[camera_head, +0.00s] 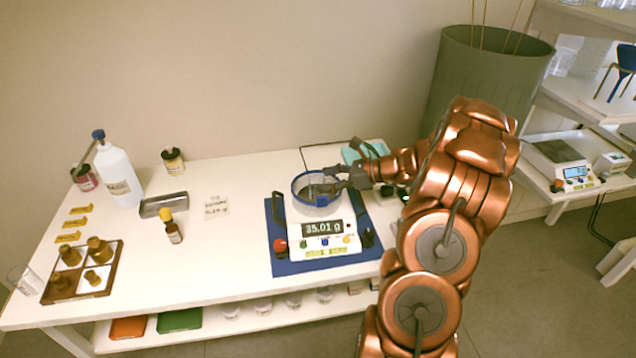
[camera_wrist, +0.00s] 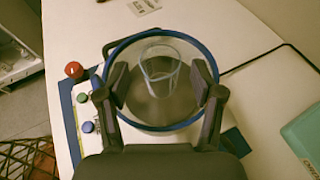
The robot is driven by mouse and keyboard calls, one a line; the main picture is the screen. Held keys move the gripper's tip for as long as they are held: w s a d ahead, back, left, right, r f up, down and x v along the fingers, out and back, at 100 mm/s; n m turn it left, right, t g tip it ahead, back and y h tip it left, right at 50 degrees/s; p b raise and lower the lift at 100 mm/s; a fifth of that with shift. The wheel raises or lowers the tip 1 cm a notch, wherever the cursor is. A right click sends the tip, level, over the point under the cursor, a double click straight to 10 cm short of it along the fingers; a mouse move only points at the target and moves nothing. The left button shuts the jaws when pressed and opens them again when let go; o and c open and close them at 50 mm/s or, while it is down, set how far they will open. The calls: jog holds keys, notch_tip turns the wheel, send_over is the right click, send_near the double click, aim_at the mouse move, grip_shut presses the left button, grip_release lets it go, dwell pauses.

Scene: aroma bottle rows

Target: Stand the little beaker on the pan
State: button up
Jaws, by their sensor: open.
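The little clear beaker (camera_wrist: 160,66) stands upright on the round metal pan (camera_wrist: 160,105) of the balance, inside a blue-rimmed clear ring (camera_head: 297,190). My gripper (camera_wrist: 159,84) is open, with one finger on each side of the beaker and a gap to each. In the head view my gripper (camera_head: 335,184) reaches over the ring from the right and hides part of the pan. The balance (camera_head: 322,241) shows what looks like 35.01 g on its display.
The balance sits on a blue mat (camera_head: 284,263). To the left are an amber dropper bottle (camera_head: 174,233), a metal tray (camera_head: 163,205), a white wash bottle (camera_head: 119,178), a wooden weight tray (camera_head: 107,289) and a glass (camera_head: 28,281). A teal case (camera_wrist: 305,135) lies to the right.

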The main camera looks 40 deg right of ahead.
jog(key=v, duration=0.9)
jog(key=s+a+r+n+g, duration=0.2)
jog(key=a+n+g, duration=0.15)
jog(key=a, duration=0.55)
jog(key=s+a+r+n+g, duration=0.1)
jog(key=s+a+n+g, duration=0.3)
jog(key=a, duration=0.5)
jog(key=s+a+r+n+g, duration=0.1)
jog(key=a+r+n+g, duration=0.1)
jog(key=a+n, duration=0.6)
jog(key=s+a+n+g+h, duration=0.3)
jog(key=s+a+n+h, duration=0.2)
jog(key=s+a, duration=0.5)
jog(key=s+d+n+h, duration=0.4)
jog(key=s+n, duration=0.3)
jog(key=s, duration=0.5)
jog(key=shift+s+f+b, duration=0.25)
jog(key=shift+f+b, duration=0.2)
jog(key=shift+f, duration=0.05)
jog(key=shift+d+t, duration=0.1)
jog(key=shift+t, duration=0.15)
